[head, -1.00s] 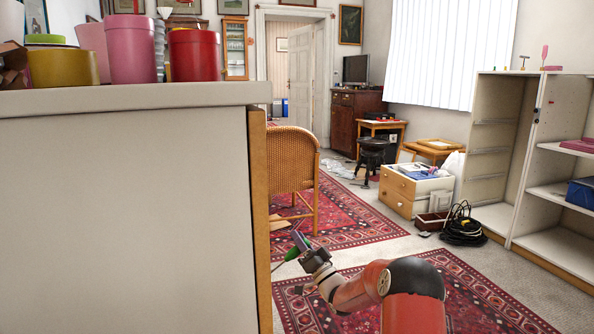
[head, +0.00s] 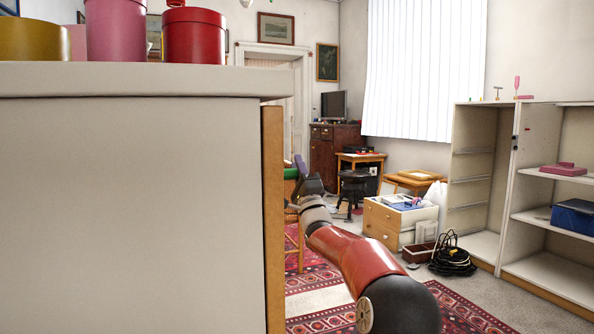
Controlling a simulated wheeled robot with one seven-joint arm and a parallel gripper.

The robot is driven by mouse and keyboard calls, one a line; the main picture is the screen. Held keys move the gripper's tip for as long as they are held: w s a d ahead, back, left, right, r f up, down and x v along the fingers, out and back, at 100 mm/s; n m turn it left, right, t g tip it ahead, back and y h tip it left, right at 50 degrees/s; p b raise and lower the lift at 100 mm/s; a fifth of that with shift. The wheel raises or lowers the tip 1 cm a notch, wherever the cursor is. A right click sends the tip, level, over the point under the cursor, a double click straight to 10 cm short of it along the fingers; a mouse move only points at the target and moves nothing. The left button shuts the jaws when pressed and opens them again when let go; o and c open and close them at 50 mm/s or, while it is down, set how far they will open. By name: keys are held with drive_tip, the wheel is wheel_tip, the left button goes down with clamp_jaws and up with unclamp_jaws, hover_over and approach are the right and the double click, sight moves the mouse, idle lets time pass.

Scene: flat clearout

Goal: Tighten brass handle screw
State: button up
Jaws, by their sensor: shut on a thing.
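My gripper (head: 301,172) is just right of the wooden edge of the large white cabinet, raised to about the upper part of its side. It is shut on a thin green tool (head: 290,173), which looks like a screwdriver. The tool points left and its left end is hidden behind the cabinet edge. No brass handle or screw can be made out; the face beyond the wooden edge (head: 273,215) is turned away from me.
The white cabinet (head: 130,210) fills the left, with red (head: 193,36), pink and yellow round boxes on top. A drawer box (head: 385,222), black cable coil (head: 452,258) and open shelves (head: 555,190) stand right.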

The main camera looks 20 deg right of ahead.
drive_tip(key=shift+d+f+b, duration=0.1)
drive_tip(key=shift+f+b, duration=0.15)
drive_tip(key=shift+b, duration=0.3)
drive_tip(key=a+b, duration=0.2)
drive_tip(key=a, duration=0.1)
drive_tip(key=shift+a+r+b, duration=0.15)
drive_tip(key=shift+a+b, duration=0.2)
drive_tip(key=shift+a, duration=0.65)
drive_tip(key=shift+b, duration=0.7)
idle(0.5)
drive_tip(key=shift+a+b, duration=0.3)
drive_tip(key=shift+a, duration=0.4)
idle(0.3)
drive_tip(key=shift+r, duration=0.1)
